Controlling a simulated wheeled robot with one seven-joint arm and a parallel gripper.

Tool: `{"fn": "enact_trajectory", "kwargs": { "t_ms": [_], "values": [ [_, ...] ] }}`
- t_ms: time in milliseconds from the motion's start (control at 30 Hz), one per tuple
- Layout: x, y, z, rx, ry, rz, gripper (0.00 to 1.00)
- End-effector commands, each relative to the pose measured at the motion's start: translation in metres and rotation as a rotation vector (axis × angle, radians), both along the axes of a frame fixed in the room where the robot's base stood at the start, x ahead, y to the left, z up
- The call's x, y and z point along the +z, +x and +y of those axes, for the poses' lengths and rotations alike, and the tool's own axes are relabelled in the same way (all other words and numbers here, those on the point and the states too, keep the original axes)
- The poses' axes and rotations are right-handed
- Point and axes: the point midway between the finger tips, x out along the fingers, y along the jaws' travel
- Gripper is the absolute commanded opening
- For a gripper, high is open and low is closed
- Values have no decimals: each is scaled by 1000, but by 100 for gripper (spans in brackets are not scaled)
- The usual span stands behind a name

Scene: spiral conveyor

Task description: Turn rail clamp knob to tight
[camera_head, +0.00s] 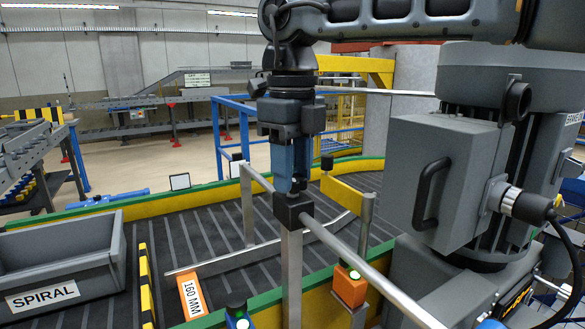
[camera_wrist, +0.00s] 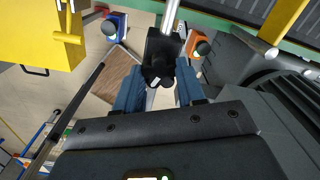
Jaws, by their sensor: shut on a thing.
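The black rail clamp (camera_head: 293,209) sits where a silver rod crosses the top of an upright metal post. My gripper (camera_head: 291,186) points straight down onto it, its blue fingers at the clamp's top. In the wrist view, the clamp (camera_wrist: 160,45) lies between and beyond the blue fingertips. The dark clamp knob (camera_wrist: 156,76) shows between the fingers of my gripper (camera_wrist: 158,88), which is shut on it. The fingers hide most of the knob, and I cannot read its turn angle or any tight mark.
A grey motor housing (camera_head: 440,185) with a handle stands close on the right. An orange "160 MM" block (camera_head: 190,297) and an orange sensor (camera_head: 350,287) with a green light stand near the post. A grey "SPIRAL" bin (camera_head: 60,262) is at left. The dark conveyor (camera_head: 190,245) lies below.

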Motion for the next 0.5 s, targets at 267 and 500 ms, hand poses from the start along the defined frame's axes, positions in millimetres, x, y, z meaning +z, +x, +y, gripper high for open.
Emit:
{"fn": "enact_trajectory", "kwargs": {
  "t_ms": [267,500],
  "values": [
    [1,1,0,-7,1,-2,9],
    [1,1,0,-6,0,-1,51]
  ]
}}
